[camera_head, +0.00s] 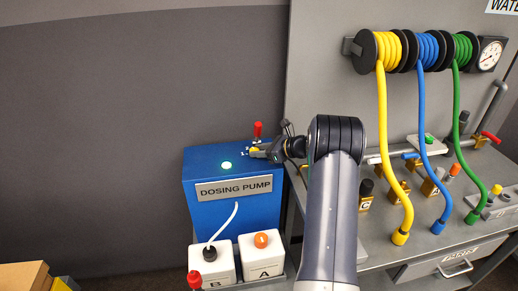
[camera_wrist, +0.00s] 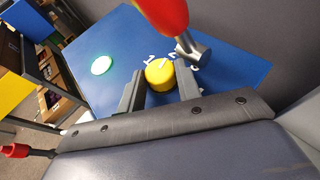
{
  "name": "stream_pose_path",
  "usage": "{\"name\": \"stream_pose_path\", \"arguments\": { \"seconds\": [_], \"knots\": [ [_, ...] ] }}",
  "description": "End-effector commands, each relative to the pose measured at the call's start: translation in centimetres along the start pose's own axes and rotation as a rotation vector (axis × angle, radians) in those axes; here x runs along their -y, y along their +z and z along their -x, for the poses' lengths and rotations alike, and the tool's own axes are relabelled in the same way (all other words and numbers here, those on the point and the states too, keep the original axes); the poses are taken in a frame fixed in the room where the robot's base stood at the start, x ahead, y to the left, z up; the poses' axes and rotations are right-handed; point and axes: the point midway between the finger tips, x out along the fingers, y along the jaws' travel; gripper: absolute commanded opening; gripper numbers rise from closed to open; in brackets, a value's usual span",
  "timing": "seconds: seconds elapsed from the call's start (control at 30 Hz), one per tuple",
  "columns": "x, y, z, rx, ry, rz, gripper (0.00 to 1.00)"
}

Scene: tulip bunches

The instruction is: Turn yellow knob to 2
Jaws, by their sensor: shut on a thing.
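The yellow knob (camera_wrist: 159,76) sits on the blue top of the dosing pump (camera_wrist: 225,70), between the two fingers of my gripper (camera_wrist: 161,72). My gripper is shut on it. A pale pointer line on the knob points up and slightly right in the wrist view. A white 1 shows just above the knob's left side. More white marks lie to the right, partly hidden by a red-handled lever, so I cannot read which number the line meets. In the head view the knob (camera_head: 254,150) shows small at my gripper (camera_head: 263,152).
The lever's red handle (camera_head: 257,130) stands close beside the knob. A lit green button (camera_head: 226,165) is on the pump top. Canisters B (camera_head: 215,266) and A (camera_head: 262,257) stand in front. Yellow, blue and green hoses (camera_head: 382,140) hang at the right.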

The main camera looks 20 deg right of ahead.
Motion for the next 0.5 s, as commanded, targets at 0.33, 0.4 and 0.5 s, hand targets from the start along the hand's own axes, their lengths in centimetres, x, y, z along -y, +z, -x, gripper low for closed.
{"name": "stream_pose_path", "arguments": {
  "seconds": [0.33,0.4,0.5],
  "knots": [
    [0.32,0.06,-0.02,0.001,0.115,0.050,0.10],
    [0.33,0.12,-0.02,0.002,0.124,0.054,0.10],
    [0.33,0.13,-0.03,0.003,0.131,0.057,0.10]
  ]
}}
